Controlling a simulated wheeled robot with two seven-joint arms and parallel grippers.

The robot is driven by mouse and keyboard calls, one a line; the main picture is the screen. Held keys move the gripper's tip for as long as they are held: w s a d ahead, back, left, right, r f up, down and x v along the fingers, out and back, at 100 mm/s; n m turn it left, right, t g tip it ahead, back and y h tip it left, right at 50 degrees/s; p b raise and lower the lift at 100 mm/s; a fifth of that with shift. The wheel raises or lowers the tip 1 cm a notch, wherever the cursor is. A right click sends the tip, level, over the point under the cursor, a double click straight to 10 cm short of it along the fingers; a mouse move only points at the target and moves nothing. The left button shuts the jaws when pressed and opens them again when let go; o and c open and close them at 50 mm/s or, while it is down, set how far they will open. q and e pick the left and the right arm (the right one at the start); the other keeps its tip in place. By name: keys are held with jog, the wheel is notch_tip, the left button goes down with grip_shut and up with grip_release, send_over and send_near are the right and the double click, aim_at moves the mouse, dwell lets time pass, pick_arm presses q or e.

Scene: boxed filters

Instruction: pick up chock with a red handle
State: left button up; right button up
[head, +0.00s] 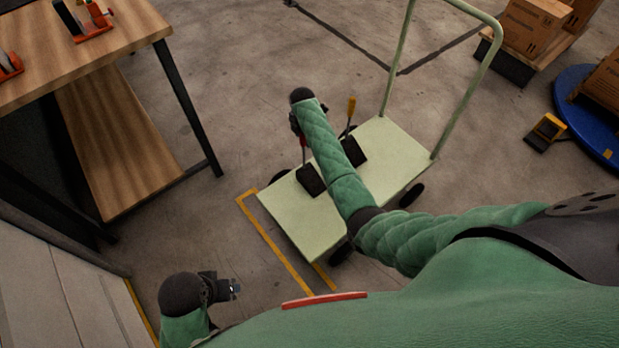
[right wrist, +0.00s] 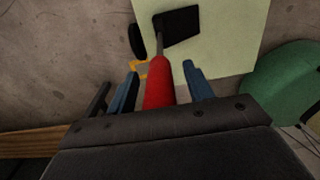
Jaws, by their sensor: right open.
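The chock with a red handle has a black block (head: 311,181) standing on the pale green cart (head: 290,220). Its red handle (head: 303,142) rises beside my right forearm, partly hidden by it. In the right wrist view the red handle (right wrist: 158,84) lies between the two blue fingers of my right gripper (right wrist: 163,84), with a visible gap to the right finger. The rod runs from the handle to the black block (right wrist: 178,25). My right gripper (head: 295,124) is open and mostly hidden by its wrist in the head view. My left gripper (head: 234,289) is empty at lower left; its opening is unclear.
A second chock with a yellow handle (head: 351,106) stands close by on the cart. The cart's rail (head: 397,55) rises at its far side. A wooden workbench (head: 125,35) stands at left. Boxes (head: 530,25) and a yellow-black chock (head: 547,128) are at right.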

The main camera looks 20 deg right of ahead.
grip_shut()
jog(key=shift+r, duration=0.2)
